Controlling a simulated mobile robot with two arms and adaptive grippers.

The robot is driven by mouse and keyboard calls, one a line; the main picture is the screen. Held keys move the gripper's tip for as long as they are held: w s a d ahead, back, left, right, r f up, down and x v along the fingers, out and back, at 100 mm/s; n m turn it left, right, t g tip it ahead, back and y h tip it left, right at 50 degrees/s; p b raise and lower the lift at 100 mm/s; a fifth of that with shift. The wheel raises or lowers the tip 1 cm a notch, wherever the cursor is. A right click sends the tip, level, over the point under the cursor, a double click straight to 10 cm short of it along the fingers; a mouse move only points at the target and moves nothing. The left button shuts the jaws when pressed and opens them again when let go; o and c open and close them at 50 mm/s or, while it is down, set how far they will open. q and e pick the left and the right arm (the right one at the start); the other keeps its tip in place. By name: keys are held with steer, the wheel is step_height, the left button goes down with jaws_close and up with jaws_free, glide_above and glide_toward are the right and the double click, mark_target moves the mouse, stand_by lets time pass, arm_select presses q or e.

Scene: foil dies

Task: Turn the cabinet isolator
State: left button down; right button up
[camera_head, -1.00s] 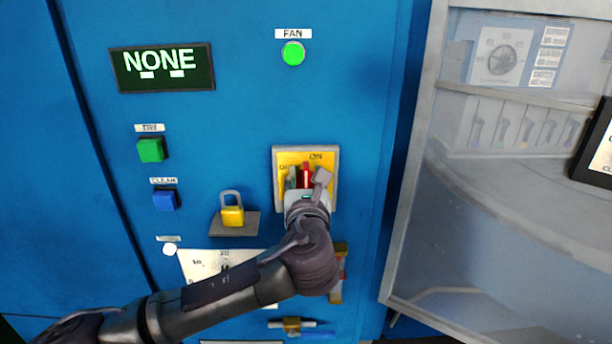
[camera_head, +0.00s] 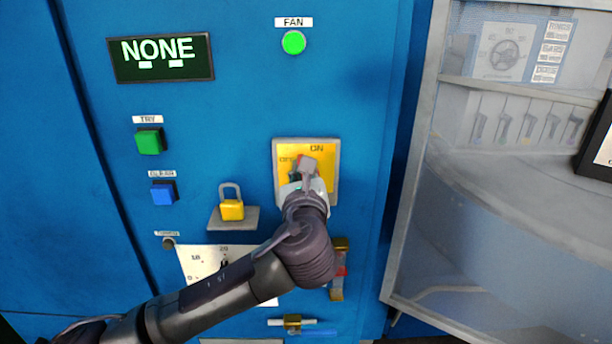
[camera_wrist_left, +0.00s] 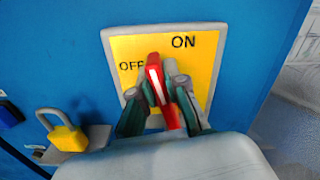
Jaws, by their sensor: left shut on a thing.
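The cabinet isolator is a yellow plate (camera_head: 323,176) in a grey frame on the blue cabinet front, marked OFF and ON. Its red handle (camera_wrist_left: 154,66) shows in the left wrist view, its top leaning slightly left and lying between the OFF and ON marks. My left gripper (camera_head: 302,174) is at the plate and hides most of the handle in the head view. In the left wrist view its two fingers (camera_wrist_left: 158,95) are closed on the handle from both sides. My right gripper is not in view.
A yellow padlock (camera_head: 232,210) rests on a grey bracket left of the isolator. Green (camera_head: 150,142) and blue (camera_head: 163,193) buttons are farther left. A display (camera_head: 160,58) reads NONE, and the FAN lamp (camera_head: 293,42) is green. A grey-framed clear panel (camera_head: 408,170) stands at right.

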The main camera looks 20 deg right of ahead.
arm_select(q)
steer(key=shift+w+a+f+n+b, duration=0.1)
steer(key=shift+a+f+n+b, duration=0.3)
steer(key=shift+n+b, duration=1.55)
steer(key=shift+w+a+f+n+b, duration=0.15)
steer(key=shift+f+n+b, duration=0.45)
steer(key=shift+n, duration=2.5)
steer(key=shift+w+a+f+n+b, duration=0.1)
steer(key=shift+a+f+n+b, duration=0.25)
steer(key=shift+n+b, duration=1.65)
steer(key=shift+n+p, duration=0.5)
steer(key=shift+n, duration=0.15)
steer(key=c, duration=1.2)
jaws_free()
steer(key=shift+s, duration=0.1)
steer(key=shift+r, duration=0.1)
steer(key=v, duration=1.2)
